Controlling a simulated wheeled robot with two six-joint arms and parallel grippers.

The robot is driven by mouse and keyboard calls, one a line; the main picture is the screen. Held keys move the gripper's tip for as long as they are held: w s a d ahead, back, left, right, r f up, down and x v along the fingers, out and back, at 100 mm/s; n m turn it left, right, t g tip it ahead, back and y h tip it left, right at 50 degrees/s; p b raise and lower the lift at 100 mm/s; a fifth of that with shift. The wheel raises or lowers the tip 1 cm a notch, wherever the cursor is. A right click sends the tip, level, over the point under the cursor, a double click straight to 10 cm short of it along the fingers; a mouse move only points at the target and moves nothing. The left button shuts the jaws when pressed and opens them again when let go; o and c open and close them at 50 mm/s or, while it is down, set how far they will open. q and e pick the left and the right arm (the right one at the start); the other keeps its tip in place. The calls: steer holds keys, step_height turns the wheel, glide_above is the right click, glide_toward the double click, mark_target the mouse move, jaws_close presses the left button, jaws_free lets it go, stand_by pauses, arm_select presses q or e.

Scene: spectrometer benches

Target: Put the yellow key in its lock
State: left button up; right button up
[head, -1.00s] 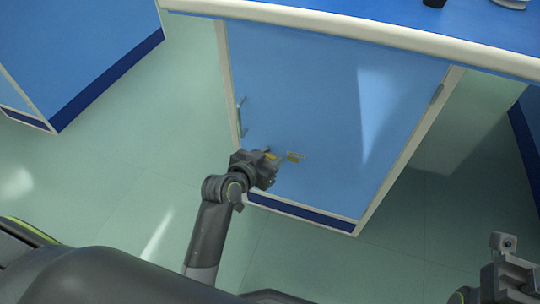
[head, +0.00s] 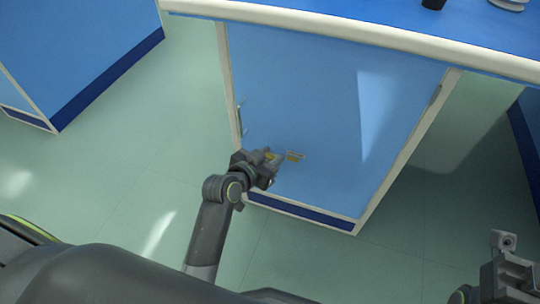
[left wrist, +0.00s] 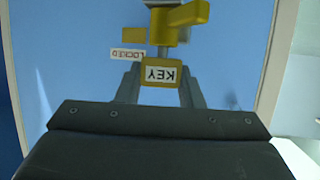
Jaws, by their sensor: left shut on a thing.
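The yellow key (left wrist: 162,74), with a white tag reading KEY upside down, is between my left gripper's fingers. My left gripper (head: 273,161) is shut on it, close in front of the blue cabinet door (head: 310,100). The yellow lock (left wrist: 162,28) with its bar-like handle (left wrist: 188,15) is on the door, just beyond the key in the left wrist view. In the head view the lock (head: 295,155) is right of the fingertips. Whether the key's tip touches or enters the lock is hidden. My right gripper (head: 505,278) is at the bottom right corner, partly cut off.
A label reading LOCKED (left wrist: 127,55) is beside the lock. The cabinet has a pale counter edge (head: 350,35) above the door. Another blue cabinet (head: 80,55) stands at the left. The green floor (head: 120,165) between is clear.

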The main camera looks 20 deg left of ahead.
arm_select(q)
steer(key=shift+f+b, duration=0.3)
steer(key=shift+f, duration=0.25)
steer(key=o, duration=0.7)
steer(key=shift+p+v, duration=0.75)
steer(key=shift+v, duration=0.3)
steer(key=shift+p+v, duration=0.95)
steer(key=shift+v, duration=0.7)
steer(key=p, duration=0.2)
glide_toward(269, 159)
steer(key=shift+s+f, duration=0.15)
steer(key=shift+s, duration=0.1)
steer(key=shift+a, duration=0.1)
